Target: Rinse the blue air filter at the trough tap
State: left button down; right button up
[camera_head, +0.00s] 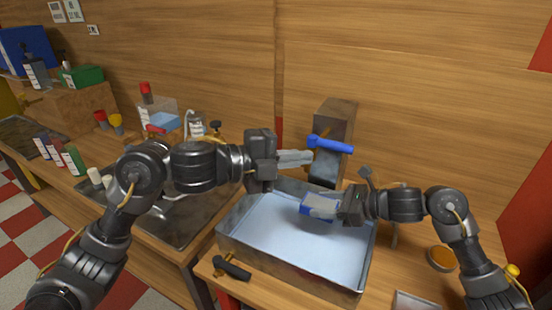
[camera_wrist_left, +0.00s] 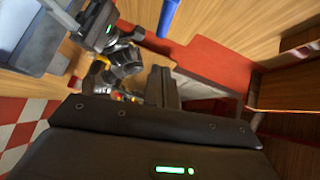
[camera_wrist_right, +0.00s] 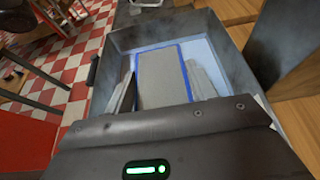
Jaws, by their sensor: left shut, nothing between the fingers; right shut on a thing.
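The blue air filter (camera_head: 318,208), a grey panel with a blue frame, is held over the trough (camera_head: 232,238). My right gripper (camera_head: 335,206) is shut on it. In the right wrist view the filter (camera_wrist_right: 163,80) sits between the two fingers, above the trough's pale blue inside. The tap is a grey metal block (camera_head: 336,115) behind the trough with a blue lever (camera_head: 331,146). My left gripper (camera_head: 308,158) is shut and empty, its tips close to the lever's left end; I cannot tell whether they touch. The lever also shows in the left wrist view (camera_wrist_left: 168,18). I see no water stream.
A black-handled tool (camera_head: 232,268) lies by the trough's front left corner. An orange round lid (camera_head: 441,258) is on the table at right. Bottles (camera_head: 72,158) and a bench sink stand at left. The wooden wall is close behind the tap.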

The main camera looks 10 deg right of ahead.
jog(key=shift+w+d+f, duration=0.1)
jog(key=shift+d, duration=0.1)
jog(key=shift+a, duration=0.1)
pick_arm(q)
jog(key=v, duration=0.4)
jog(key=shift+a, duration=0.4)
jog(key=shift+d, duration=0.1)
pick_arm(e)
jog(key=shift+s, duration=0.25)
pick_arm(q)
jog(key=shift+f, duration=0.2)
pick_arm(e)
jog(key=s, duration=0.7)
jog(key=shift+s+d, duration=0.3)
jog(key=shift+d, duration=0.1)
dwell(0.4)
